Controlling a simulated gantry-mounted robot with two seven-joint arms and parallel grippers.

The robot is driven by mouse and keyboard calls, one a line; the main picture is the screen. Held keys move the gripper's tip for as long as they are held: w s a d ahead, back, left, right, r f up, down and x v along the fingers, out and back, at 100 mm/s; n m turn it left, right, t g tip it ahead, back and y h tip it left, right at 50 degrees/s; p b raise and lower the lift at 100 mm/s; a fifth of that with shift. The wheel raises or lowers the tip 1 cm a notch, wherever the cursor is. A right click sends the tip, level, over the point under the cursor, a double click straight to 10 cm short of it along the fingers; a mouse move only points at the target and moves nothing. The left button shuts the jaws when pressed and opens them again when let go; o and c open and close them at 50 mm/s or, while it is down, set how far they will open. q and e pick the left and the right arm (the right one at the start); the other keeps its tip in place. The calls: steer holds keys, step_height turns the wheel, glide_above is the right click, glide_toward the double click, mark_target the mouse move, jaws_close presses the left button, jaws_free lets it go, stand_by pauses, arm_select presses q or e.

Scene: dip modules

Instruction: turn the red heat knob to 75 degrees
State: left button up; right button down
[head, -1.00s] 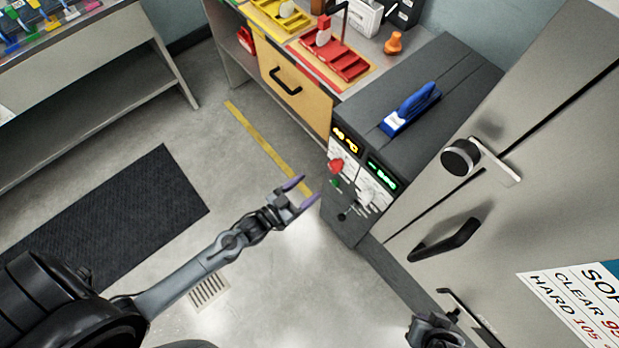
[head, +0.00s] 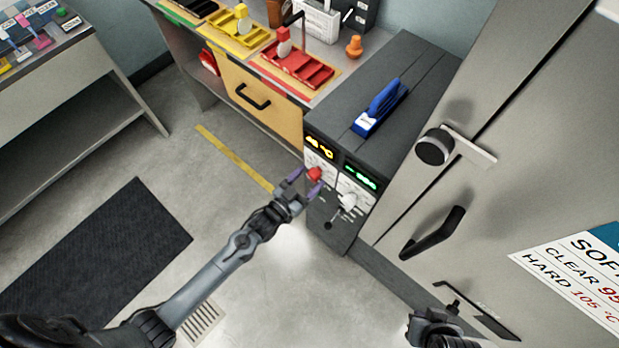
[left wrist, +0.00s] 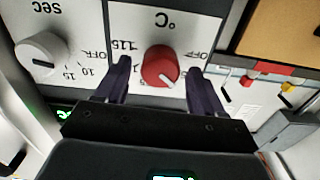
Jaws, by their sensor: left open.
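The red heat knob (head: 314,174) is on the front panel of the dark grey machine (head: 400,100). In the left wrist view the red knob (left wrist: 161,66) sits under a °C mark, with its pale pointer line toward the lower right of the picture. My left gripper (head: 304,180) is open, with one purple finger on each side of the knob. In the left wrist view its fingers (left wrist: 160,82) flank the knob with a gap on each side. My right gripper (head: 432,322) is at the bottom edge, and its jaws are not clear.
A white timer knob (head: 347,200) is right of the red knob; it also shows in the left wrist view (left wrist: 40,52). A yellow and a green display sit above. A blue-handled tool (head: 380,107) lies on the machine. A steel cabinet (head: 540,150) stands close at right.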

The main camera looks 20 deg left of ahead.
arm_select(q)
steer(key=shift+w+d, duration=0.15)
steer(key=shift+w, duration=0.15)
steer(key=shift+c, duration=0.2)
steer(key=c, duration=1)
steer(key=shift+r+n+p, duration=0.15)
steer(key=shift+n+p, duration=0.15)
steer(key=shift+n, duration=0.5)
steer(key=o, duration=1)
steer(key=shift+o, duration=0.2)
